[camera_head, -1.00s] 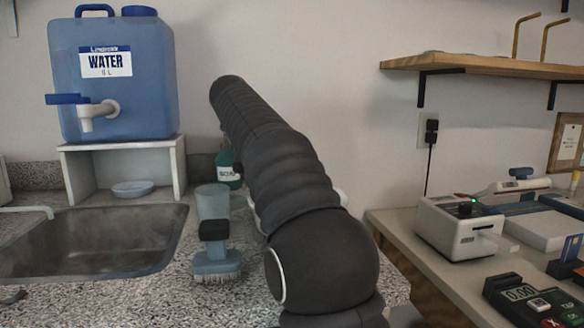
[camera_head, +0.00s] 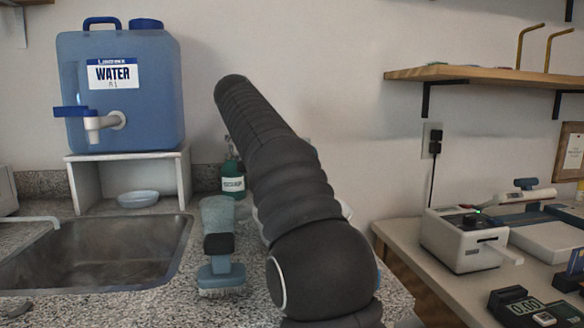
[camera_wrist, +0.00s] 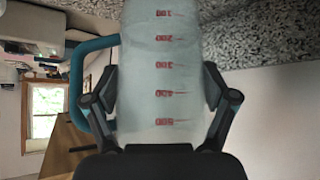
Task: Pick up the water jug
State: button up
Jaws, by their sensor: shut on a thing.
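In the wrist view, a translucent jug (camera_wrist: 160,60) with red measuring marks and a teal handle (camera_wrist: 76,80) sits between the two fingers of my gripper (camera_wrist: 160,88). The fingers press on its two sides, so my gripper is shut on it. The marks look upside down in this view. In the head view, my arm hides the gripper and most of what it holds. A blue container labelled WATER (camera_head: 140,115), with a white tap and blue lever, stands on a white stand (camera_head: 84,186) at the left, apart from my gripper.
A sink (camera_head: 95,250) is at the left. A brush (camera_head: 220,272), a translucent pale-blue object (camera_head: 217,212) and a green bottle (camera_head: 232,180) are left of my arm. A side table at the right bears a white device (camera_head: 465,240). A wooden shelf (camera_head: 480,78) hangs above.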

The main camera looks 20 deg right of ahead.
jog(key=shift+r, duration=0.7)
jog(key=shift+s+d+r, duration=0.1)
jog(key=shift+s+r, duration=0.05)
jog(key=shift+r, duration=0.15)
jog(key=s+d+r, duration=0.3)
jog(key=s+r, duration=0.3)
jog(key=s, duration=0.4)
jog(key=shift+s+d+r, duration=0.15)
jog(key=shift+s+r, duration=0.1)
jog(key=shift+s, duration=0.1)
